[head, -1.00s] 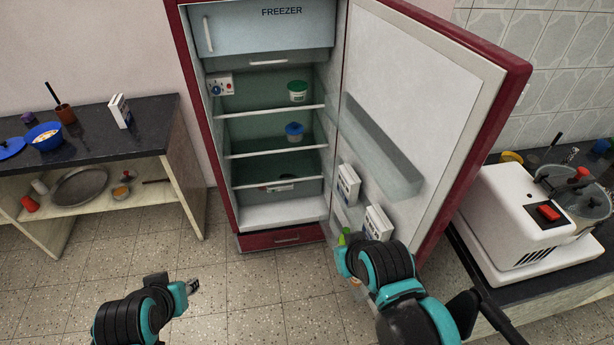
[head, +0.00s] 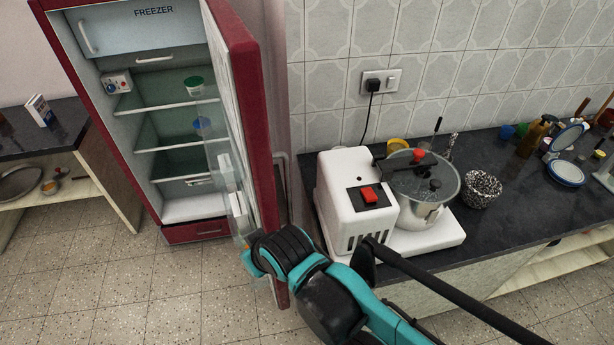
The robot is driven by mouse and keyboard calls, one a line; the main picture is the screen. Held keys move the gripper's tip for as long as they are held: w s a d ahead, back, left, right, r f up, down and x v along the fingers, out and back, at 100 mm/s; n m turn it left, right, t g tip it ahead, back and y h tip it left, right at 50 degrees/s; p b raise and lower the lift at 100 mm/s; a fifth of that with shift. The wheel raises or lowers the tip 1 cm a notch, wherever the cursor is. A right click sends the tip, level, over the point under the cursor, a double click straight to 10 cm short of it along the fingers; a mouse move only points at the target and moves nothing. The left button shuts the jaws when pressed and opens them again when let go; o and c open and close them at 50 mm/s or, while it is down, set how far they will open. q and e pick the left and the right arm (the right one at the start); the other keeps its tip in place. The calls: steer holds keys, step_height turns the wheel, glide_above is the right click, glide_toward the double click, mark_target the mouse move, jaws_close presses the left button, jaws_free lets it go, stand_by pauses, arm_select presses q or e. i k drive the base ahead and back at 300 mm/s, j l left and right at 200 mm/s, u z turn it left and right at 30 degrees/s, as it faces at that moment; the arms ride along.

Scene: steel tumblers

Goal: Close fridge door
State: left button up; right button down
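The fridge (head: 182,233) stands at the left with its compartment exposed. Its red door (head: 262,120) is open and hinged on the right side, seen nearly edge-on with a narrow strip of its pale inner face showing. My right arm comes in from the bottom, and its wrist end, by my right gripper (head: 250,262), is in front of the lower part of the door. My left gripper is out of view.
A counter (head: 535,215) on the right holds a white machine (head: 340,195) with a steel pot (head: 425,190), close to the door. A dark table (head: 65,125) stands left of the fridge. Tiled floor (head: 95,290) is clear in front.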

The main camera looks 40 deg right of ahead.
mark_target(235, 52)
steer(key=k+l, duration=0.4)
steer(key=l, duration=0.15)
steer(key=k+l, duration=0.85)
steer(key=l, duration=0.2)
steer(key=k+l, duration=0.4)
steer(key=l, duration=0.15)
steer(key=i+l+z, duration=0.15)
steer(key=i, duration=0.15)
steer(key=i+z, duration=0.2)
steer(key=i+l, duration=0.05)
steer(key=i, duration=0.05)
